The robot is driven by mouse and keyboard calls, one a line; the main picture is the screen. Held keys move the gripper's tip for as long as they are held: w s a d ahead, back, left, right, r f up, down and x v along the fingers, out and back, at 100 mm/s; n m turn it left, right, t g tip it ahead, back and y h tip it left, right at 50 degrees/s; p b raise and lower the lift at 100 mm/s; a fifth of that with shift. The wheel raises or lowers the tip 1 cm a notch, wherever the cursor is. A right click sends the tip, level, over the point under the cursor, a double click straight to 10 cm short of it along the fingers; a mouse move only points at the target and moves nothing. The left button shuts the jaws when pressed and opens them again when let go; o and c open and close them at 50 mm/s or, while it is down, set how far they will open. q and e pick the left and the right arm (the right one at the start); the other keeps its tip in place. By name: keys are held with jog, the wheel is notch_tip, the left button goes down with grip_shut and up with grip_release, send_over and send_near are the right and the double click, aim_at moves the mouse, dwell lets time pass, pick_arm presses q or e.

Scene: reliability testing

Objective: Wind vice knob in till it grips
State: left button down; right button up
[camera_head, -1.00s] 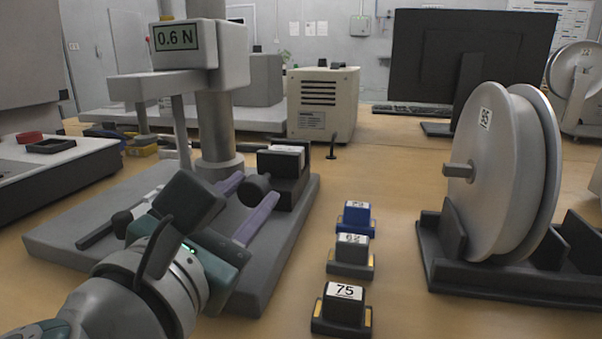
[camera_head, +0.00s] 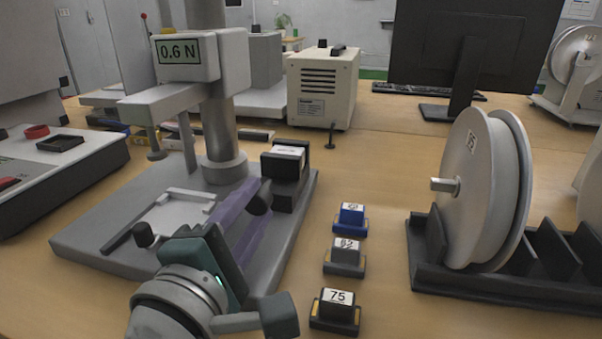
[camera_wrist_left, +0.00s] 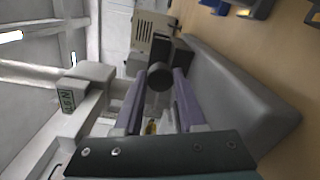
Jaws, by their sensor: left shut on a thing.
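The dark vice (camera_head: 290,178), a block with a white-topped piece in it, stands at the right rear of the grey test-stand base (camera_head: 100,240). Its round dark knob (camera_head: 259,197) faces toward me. My left gripper (camera_head: 256,204) comes from the front with its two purple fingers on either side of the knob, shut on it. In the left wrist view the knob (camera_wrist_left: 160,77) sits between the fingertips, in line with the vice behind it. The vice's jaw faces and any gap at the held piece cannot be made out. My right gripper is out of view.
The force stand (camera_head: 222,120), its display reading 0.6 N, rises left of the vice. A second small dark knob (camera_head: 143,234) sits on the base's left. Labelled blocks (camera_head: 339,308) line the table to the right, before a large reel (camera_head: 478,190) in a dark rack.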

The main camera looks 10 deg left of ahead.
pick_arm(q)
jog(key=shift+m, duration=0.6)
jog(key=c, duration=0.5)
grip_release()
jog(key=s, duration=0.5)
jog(key=s+p, duration=0.1)
jog(key=s, duration=0.4)
jog(key=shift+a+r, duration=0.1)
jog(key=shift+a, duration=0.1)
